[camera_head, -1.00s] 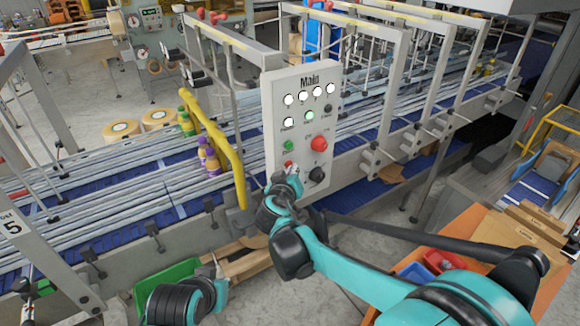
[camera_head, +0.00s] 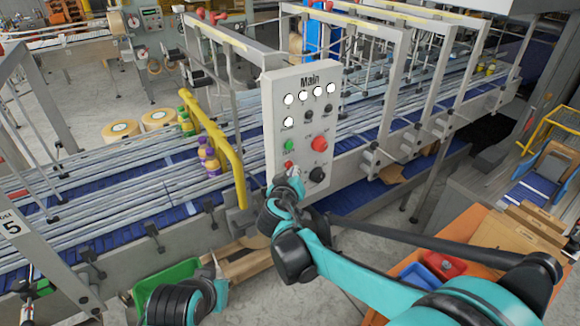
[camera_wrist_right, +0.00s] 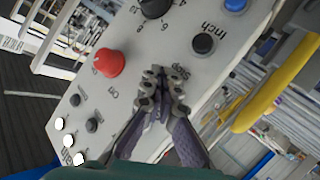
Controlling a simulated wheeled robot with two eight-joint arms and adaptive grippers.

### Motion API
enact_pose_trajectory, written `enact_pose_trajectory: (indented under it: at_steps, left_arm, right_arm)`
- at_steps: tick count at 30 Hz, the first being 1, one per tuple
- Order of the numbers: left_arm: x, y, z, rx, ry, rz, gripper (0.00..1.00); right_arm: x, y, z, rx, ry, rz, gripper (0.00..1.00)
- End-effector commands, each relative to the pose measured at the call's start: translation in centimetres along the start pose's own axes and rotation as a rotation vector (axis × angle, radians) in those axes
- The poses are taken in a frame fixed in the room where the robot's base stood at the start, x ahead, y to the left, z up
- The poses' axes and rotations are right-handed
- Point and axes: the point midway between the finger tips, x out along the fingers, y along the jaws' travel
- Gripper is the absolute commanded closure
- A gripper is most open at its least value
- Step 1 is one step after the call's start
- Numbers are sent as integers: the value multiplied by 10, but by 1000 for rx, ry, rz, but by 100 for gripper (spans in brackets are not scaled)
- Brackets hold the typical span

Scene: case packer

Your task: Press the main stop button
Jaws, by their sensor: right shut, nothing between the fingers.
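The grey Main panel (camera_head: 270,120) stands upright in the middle of the head view. My right gripper (camera_head: 293,173) is shut and empty at its lower left, just below a small red button (camera_head: 288,164). In the right wrist view the closed fingertips (camera_wrist_right: 161,78) are at the panel face beside the "Stop" label (camera_wrist_right: 180,72). They hide the button there, so contact cannot be told. A large red mushroom button (camera_head: 319,144) also shows in the wrist view (camera_wrist_right: 108,63). A green button (camera_head: 289,145) sits above the small red one. My left gripper (camera_head: 214,268) is low at left, its fingers unclear.
A black knob (camera_head: 319,173) and, in the wrist view, a black Inch button (camera_wrist_right: 203,44) are near my fingertips. A yellow rail (camera_head: 222,145) stands left of the panel. Conveyors with bottles (camera_head: 208,157) run behind. An orange table (camera_head: 475,238) with boxes is at right.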

Motion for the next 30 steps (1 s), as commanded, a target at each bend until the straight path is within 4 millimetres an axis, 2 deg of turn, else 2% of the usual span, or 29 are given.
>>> enact_pose_trajectory:
  at_steps: [14, 30]
  left_arm:
    - [0, 0, 0, 0, 0, 0, 100]
    - [-1, 0, -1, 0, 0, 0, 100]
  right_arm:
    - [-6, 4, 4, 0, 0, 0, 100]
    - [-38, 28, 28, 0, 0, 0, 100]
